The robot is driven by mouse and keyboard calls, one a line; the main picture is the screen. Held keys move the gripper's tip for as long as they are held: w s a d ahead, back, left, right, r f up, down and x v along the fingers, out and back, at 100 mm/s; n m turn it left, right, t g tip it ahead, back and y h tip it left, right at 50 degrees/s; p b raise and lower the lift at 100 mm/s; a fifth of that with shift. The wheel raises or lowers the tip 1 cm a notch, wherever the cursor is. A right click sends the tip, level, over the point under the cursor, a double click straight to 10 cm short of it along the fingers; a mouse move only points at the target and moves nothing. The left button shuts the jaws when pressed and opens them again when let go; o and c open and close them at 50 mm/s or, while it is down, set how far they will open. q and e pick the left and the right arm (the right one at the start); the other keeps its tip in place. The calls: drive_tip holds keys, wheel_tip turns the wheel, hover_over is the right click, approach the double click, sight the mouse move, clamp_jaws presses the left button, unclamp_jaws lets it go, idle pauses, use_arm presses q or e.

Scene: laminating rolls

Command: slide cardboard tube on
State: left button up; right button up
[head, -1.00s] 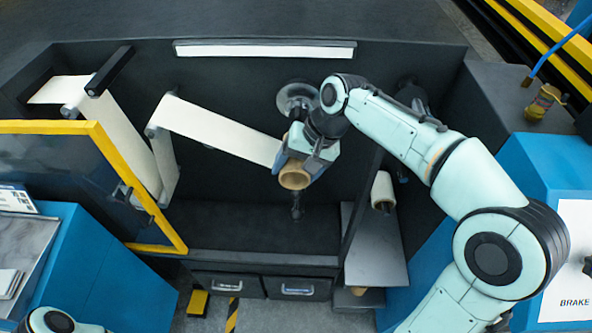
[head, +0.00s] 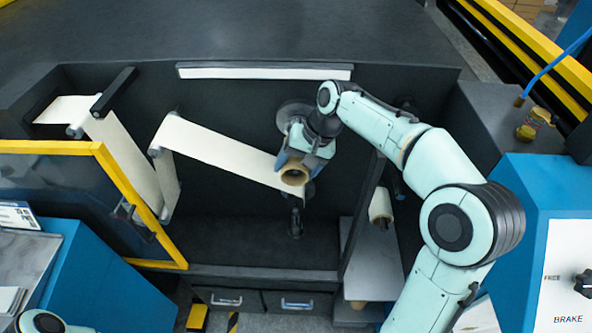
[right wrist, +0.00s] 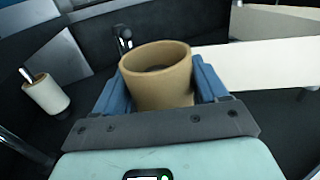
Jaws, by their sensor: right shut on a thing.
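The tan cardboard tube (head: 293,178) is held by my right gripper (head: 296,166). In the head view its open end faces the camera, in front of and just below a round grey flange (head: 291,111) on the dark machine wall. The right wrist view shows the tube (right wrist: 160,85) between the two blue fingers of the right gripper (right wrist: 160,90). Whether a shaft is inside the tube cannot be told. My left gripper is not in view.
The white web (head: 215,152) runs from rollers at the left to beside the tube. A dark fitting (head: 295,220) sticks out below the tube. A small white roll (head: 380,204) is at the right. A yellow-framed guard (head: 120,190) stands at the left.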

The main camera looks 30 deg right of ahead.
drive_tip(key=shift+w+d, duration=0.6)
drive_tip(key=shift+w, duration=0.25)
drive_tip(key=shift+w+d, duration=0.55)
drive_tip(key=shift+w, duration=0.3)
drive_tip(key=shift+w, duration=0.1)
drive_tip(key=o, duration=1.1)
drive_tip(key=shift+r, duration=0.1)
drive_tip(key=v, duration=1.3)
